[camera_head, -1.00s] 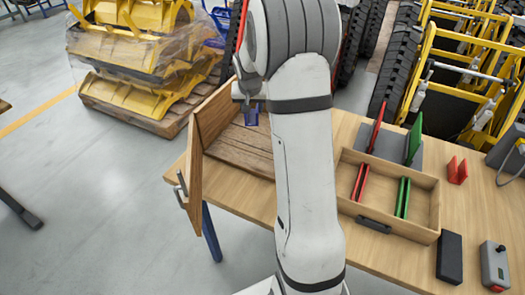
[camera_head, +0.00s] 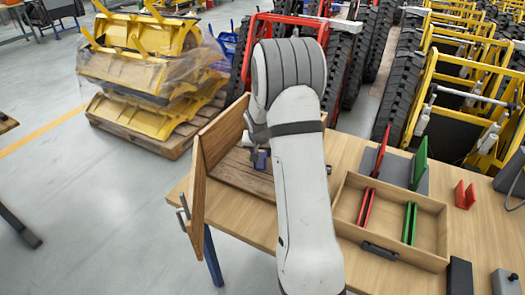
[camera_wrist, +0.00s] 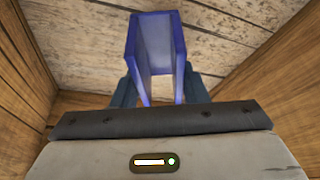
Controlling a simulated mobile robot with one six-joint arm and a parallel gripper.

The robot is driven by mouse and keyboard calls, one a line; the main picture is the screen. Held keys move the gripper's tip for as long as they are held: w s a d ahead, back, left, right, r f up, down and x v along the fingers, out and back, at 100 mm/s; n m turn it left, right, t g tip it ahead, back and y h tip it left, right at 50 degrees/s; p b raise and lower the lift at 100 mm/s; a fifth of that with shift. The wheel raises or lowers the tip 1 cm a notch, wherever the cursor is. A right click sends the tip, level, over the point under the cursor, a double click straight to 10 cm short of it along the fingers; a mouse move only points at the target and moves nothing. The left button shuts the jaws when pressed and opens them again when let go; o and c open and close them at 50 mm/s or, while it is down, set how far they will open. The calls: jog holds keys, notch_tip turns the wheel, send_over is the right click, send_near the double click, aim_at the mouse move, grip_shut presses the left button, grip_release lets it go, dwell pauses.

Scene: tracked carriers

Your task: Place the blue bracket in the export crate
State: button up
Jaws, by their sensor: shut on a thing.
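The blue bracket (camera_head: 260,160) is a U-shaped channel. My gripper (camera_wrist: 158,88) is shut on it, with one dark finger on each side, and the bracket sticks out beyond the fingertips in the wrist view. The wooden crate (camera_head: 197,190) stands at the left end of the table, with its plank floor showing on the near side. In the wrist view, crate walls (camera_wrist: 285,75) rise on both sides and floor planks lie beyond the bracket. I cannot tell whether the bracket touches the floor. My arm hides the crate's right part in the head view.
A wooden tray (camera_head: 395,252) with red (camera_head: 366,207) and green (camera_head: 410,223) pieces stands right of my arm. Behind it, a grey holder has upright red and green plates. A red bracket (camera_head: 465,195) and black box (camera_head: 459,277) are further right. Metal latches (camera_head: 183,210) protrude from the crate's left wall.

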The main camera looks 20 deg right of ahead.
jog(key=shift+f+b, duration=0.35)
jog(key=shift+b, duration=0.15)
jog(key=shift+f+b, duration=0.2)
jog(key=shift+b, duration=0.1)
jog(key=o, duration=1.2)
